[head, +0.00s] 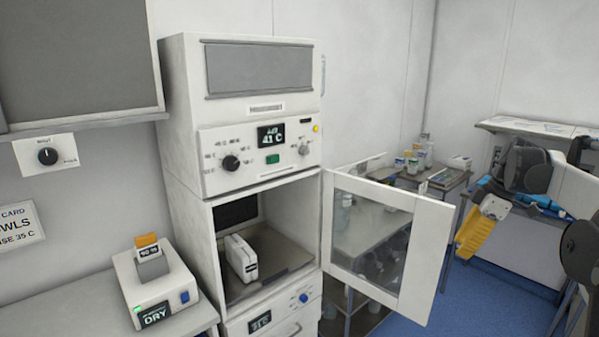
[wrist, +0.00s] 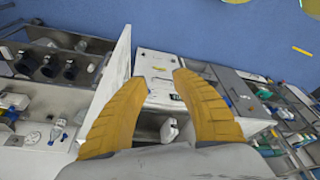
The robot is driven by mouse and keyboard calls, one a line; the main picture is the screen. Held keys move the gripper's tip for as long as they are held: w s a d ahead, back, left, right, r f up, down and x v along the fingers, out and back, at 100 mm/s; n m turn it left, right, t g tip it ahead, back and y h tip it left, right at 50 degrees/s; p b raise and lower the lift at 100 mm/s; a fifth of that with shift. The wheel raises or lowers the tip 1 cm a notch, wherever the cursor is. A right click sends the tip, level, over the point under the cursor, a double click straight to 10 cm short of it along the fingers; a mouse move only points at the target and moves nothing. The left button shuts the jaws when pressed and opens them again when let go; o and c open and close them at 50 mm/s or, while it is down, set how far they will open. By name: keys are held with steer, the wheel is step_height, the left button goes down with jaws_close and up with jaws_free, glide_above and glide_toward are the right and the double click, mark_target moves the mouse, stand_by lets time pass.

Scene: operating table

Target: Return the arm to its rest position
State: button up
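My gripper (head: 465,246) hangs at the right of the head view, its yellow fingers pointing down and left, to the right of the open cabinet door (head: 437,258). In the wrist view the two yellow fingers of my gripper (wrist: 158,80) stand wide apart with nothing held between them. My dark arm links show at the right edge of the head view. The rest of the arm is out of frame.
The glass door swings out from the warming cabinet (head: 188,120). A white boxy item (head: 241,257) stands inside its open compartment. A small device labelled DRY (head: 158,290) sits on the left counter. A cart with bottles (head: 440,180) stands behind the door. Blue floor (head: 490,300) shows at lower right.

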steer(key=s+a+r+m+t+h+b, duration=0.1)
steer(key=s+a+m+t+h+b, duration=0.15)
steer(key=s+a+m, duration=0.65)
steer(key=s+a+f+m+t+b, duration=0.1)
steer(key=s+a+f+m, duration=0.1)
steer(key=s+a+f, duration=0.3)
steer(key=s+a+f+m+t+b, duration=0.1)
steer(key=s+a+f, duration=0.5)
steer(key=s, duration=0.7)
steer(key=shift+s+a+f+m+t+h+b, duration=0.25)
steer(key=shift+s+a+m+t+h+b, duration=0.15)
steer(key=shift+a+m+t, duration=0.35)
